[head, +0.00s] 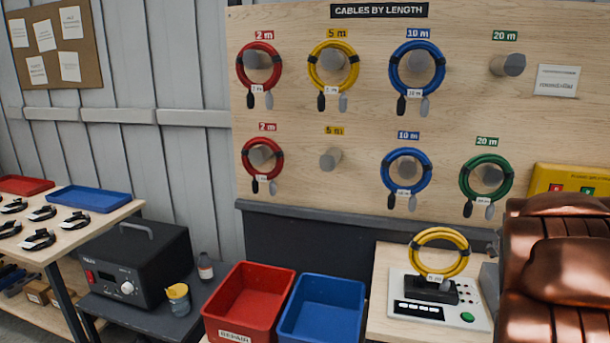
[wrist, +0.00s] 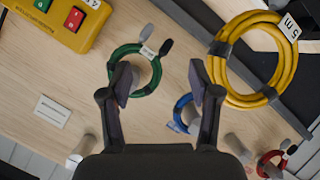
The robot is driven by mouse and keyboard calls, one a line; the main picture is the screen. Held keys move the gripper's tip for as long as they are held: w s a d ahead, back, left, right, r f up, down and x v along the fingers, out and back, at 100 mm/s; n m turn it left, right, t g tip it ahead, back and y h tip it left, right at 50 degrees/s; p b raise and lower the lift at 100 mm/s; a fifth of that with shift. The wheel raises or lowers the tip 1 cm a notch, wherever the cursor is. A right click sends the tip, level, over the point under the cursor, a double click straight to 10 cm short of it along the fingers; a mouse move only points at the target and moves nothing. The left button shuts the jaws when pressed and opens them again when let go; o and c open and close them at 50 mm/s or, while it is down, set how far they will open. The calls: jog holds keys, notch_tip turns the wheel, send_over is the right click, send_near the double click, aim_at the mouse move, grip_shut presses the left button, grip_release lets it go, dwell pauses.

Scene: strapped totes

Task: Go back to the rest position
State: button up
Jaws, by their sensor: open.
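My gripper (wrist: 160,82) shows in the wrist view with its two fingers spread apart and nothing between them. It faces the cable board, with a green coil (wrist: 137,72) on its peg beyond the fingers. The gripper is not visible in the head view. A yellow coil (head: 440,272) stands upright on the grey test device (head: 466,312) at the lower right of the head view. A yellow coil tagged 5 m (wrist: 218,75) is large at the upper right of the wrist view, apart from the fingers.
The board (head: 290,213) holds red, yellow, blue and green coils; one 5 m peg (head: 330,159) and one 20 m peg (head: 507,65) are bare. A red bin (head: 243,307) and blue bin (head: 322,312) stand below. A yellow button box (head: 568,178) is at right.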

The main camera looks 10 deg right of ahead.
jog(key=s+a+f+g+y, duration=0.2)
jog(key=s+a+f+g, duration=0.1)
jog(key=s+a, duration=0.8)
jog(key=s+a+f+m+g+y, duration=0.1)
jog(key=s+a+f+g+y, duration=0.2)
jog(key=s+a, duration=0.9)
jog(key=s+a+f+g+y, duration=0.2)
jog(key=s+a+f+g, duration=0.3)
jog(key=s+a, duration=0.7)
jog(key=shift+s+a+f+g, duration=0.25)
jog(key=shift+a+g, duration=0.45)
jog(key=shift+a, duration=0.4)
jog(key=shift+d, duration=0.15)
